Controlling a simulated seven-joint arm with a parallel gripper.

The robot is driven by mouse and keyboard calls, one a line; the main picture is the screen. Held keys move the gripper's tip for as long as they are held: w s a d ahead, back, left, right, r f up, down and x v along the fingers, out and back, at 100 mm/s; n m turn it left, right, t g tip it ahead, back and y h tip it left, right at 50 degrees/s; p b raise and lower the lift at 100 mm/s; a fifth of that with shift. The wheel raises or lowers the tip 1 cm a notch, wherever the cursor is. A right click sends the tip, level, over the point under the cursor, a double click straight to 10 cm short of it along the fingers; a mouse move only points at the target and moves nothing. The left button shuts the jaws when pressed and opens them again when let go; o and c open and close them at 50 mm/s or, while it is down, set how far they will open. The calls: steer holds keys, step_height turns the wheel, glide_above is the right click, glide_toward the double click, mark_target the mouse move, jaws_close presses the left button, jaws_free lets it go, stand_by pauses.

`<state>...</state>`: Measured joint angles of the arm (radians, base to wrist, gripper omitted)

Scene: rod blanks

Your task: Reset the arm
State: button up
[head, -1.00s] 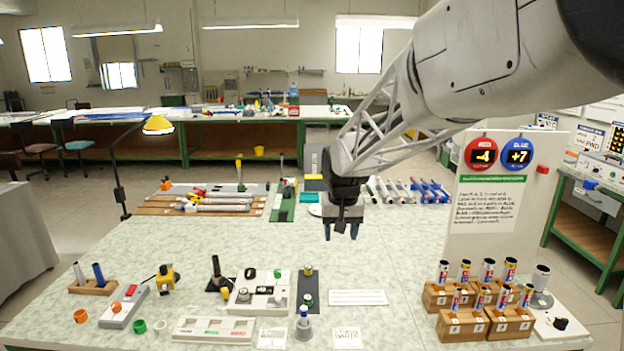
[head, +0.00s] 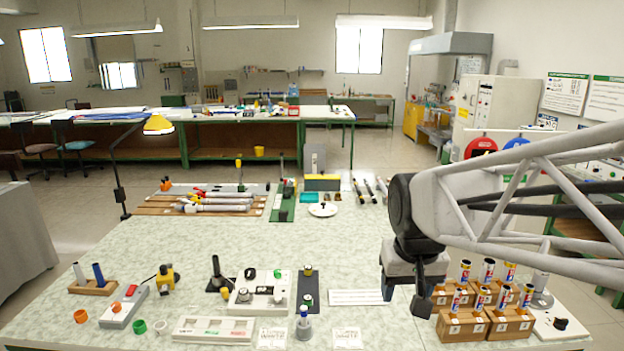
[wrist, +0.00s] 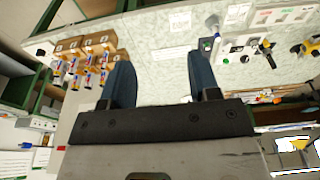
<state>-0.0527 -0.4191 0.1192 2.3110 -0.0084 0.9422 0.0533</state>
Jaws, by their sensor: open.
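My gripper (head: 403,296) hangs over the right half of the pale green table (head: 345,245) in the head view, just left of the wooden rod holders. Its fingers point down and my arm reaches in from the right edge. In the wrist view the two dark blue fingers of my gripper (wrist: 160,75) are spread wide apart. My gripper is open and empty. My arm hides part of the score sign and the back right of the table.
Wooden holders (head: 485,325) with several capped tubes stand close right of my gripper. A white label strip (head: 357,297) lies to its left. A black-and-white fixture (head: 260,293) and a white tray (head: 213,330) are further left. The table's middle is largely clear.

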steer(key=s+d+f, duration=0.1)
steer(key=s, duration=0.5)
steer(key=s+d+f, duration=0.1)
steer(key=s+f, duration=0.1)
steer(key=s, duration=0.5)
steer(key=shift+d+f, duration=0.25)
stand_by(0.5)
